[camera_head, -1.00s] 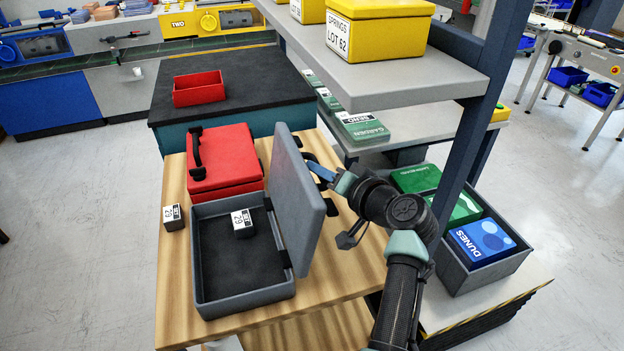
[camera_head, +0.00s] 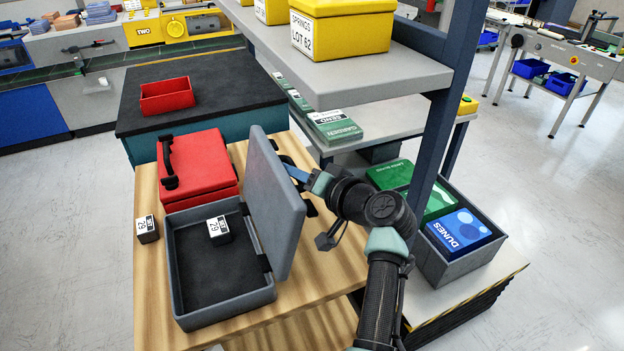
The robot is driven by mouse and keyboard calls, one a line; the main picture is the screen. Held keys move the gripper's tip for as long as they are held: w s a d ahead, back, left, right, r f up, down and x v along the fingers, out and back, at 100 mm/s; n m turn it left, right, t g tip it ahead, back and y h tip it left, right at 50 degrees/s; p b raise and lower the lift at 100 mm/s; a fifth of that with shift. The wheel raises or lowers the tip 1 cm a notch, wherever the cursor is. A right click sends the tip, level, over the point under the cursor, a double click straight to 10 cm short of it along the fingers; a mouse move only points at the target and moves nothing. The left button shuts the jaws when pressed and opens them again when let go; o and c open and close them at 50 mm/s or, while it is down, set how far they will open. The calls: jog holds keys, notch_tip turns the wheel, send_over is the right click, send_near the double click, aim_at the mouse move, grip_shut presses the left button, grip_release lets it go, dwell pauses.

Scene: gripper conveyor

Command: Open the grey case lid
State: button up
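The grey case (camera_head: 222,308) sits on the wooden table with its lid (camera_head: 275,200) raised about upright on the right-hand hinges. A small dark block with a white "29" label (camera_head: 219,231) lies inside the case on its dark floor. My gripper (camera_head: 302,178) is at the right, behind the raised lid, near its upper outer side. The lid partly hides my fingers, so I cannot tell whether they touch it or how wide they are.
A shut red case (camera_head: 200,168) lies behind the grey one. Another labelled block (camera_head: 147,229) stands left on the wooden table (camera_head: 150,290). A shelf with yellow boxes (camera_head: 345,28) overhangs at the right. A grey bin (camera_head: 470,262) with boxes stands beside my arm.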

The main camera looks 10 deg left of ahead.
jog(key=b+v, duration=0.1)
jog(key=v, duration=1.1)
jog(key=shift+s+d, duration=0.15)
jog(key=shift+s, duration=0.05)
